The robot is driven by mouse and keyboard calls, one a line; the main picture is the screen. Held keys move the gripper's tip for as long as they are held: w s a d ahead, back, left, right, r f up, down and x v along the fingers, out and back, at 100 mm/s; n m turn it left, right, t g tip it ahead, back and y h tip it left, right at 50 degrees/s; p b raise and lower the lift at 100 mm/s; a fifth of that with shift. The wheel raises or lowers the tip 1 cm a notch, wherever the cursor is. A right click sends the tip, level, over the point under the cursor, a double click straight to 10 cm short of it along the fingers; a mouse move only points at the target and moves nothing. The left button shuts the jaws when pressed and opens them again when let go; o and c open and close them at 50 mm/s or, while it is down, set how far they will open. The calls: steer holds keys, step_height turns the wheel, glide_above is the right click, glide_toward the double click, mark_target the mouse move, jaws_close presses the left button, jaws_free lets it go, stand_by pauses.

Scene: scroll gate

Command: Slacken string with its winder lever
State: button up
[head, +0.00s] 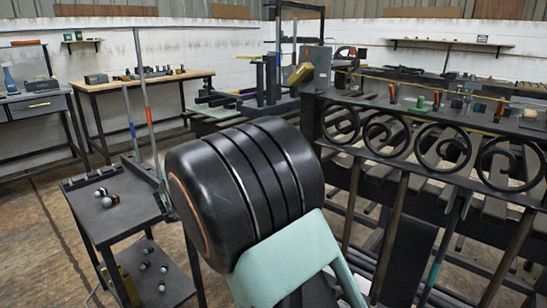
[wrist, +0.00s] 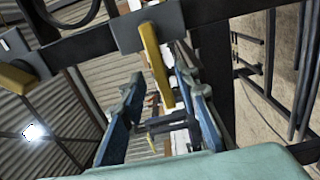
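A grey winder box with a yellow lever (head: 300,75) sits at the left end of the black scroll gate (head: 430,125). In the wrist view, a yellow lever (wrist: 158,65) hangs from a grey block (wrist: 150,25) and reaches between my fingers, closer to the right one. A second yellow lever (wrist: 15,80) sits on another block at left. My gripper (wrist: 157,85) is open, with a blue finger on each side of the nearer lever. Contact cannot be told. My arm hides my gripper in the head view. I cannot make out the string for certain.
My black and mint arm fills the middle of the head view. A small dark cart (head: 118,215) with several balls stands at left. A workbench (head: 140,82) and a grey drawer unit (head: 40,107) stand against the back wall. Small items line the gate top.

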steer(key=v, duration=1.1)
steer(key=shift+s+a, duration=0.1)
